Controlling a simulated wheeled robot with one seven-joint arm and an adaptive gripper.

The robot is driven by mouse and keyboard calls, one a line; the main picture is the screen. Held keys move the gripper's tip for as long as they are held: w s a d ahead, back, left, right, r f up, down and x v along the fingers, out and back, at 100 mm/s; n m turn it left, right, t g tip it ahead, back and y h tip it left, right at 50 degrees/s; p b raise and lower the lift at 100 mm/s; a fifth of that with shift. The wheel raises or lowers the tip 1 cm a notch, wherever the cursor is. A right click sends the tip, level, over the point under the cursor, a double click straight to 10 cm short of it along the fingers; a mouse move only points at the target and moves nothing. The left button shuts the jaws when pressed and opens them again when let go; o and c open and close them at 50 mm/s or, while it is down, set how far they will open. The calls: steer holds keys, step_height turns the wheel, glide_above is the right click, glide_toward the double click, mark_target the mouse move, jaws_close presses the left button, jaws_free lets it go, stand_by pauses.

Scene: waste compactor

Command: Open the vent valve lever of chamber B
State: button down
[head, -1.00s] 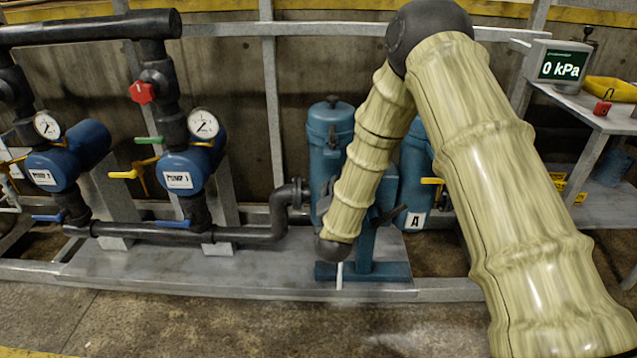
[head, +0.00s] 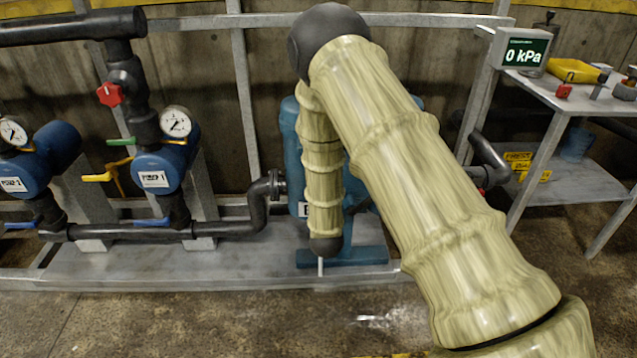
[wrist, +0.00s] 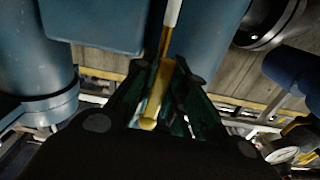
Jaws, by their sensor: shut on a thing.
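In the wrist view, a yellow lever (wrist: 156,98) lies between the dark green fingers of my gripper (wrist: 160,88), which is shut on it. A thin brass and white rod (wrist: 172,18) runs up from near the lever's far end. Blue vessel bodies (wrist: 105,22) fill the top of this view. In the head view, the blue vessel with a partly covered label (head: 291,130), which seems to read B, stands behind my arm. My gripper and the lever are hidden in the head view.
Blue pumps with gauges (head: 175,122) and black pipes (head: 130,231) stand at the left. A display (head: 524,50) reads 0 kPa above a grey side table (head: 575,103) at the right. The floor (head: 210,325) in front of the skid is clear.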

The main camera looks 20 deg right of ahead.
steer(key=shift+s+d+f+n, duration=0.15)
steer(key=shift+d+n, duration=0.1)
steer(key=shift+n, duration=0.15)
steer(key=c, duration=1.4)
jaws_free()
steer(key=v, duration=1.2)
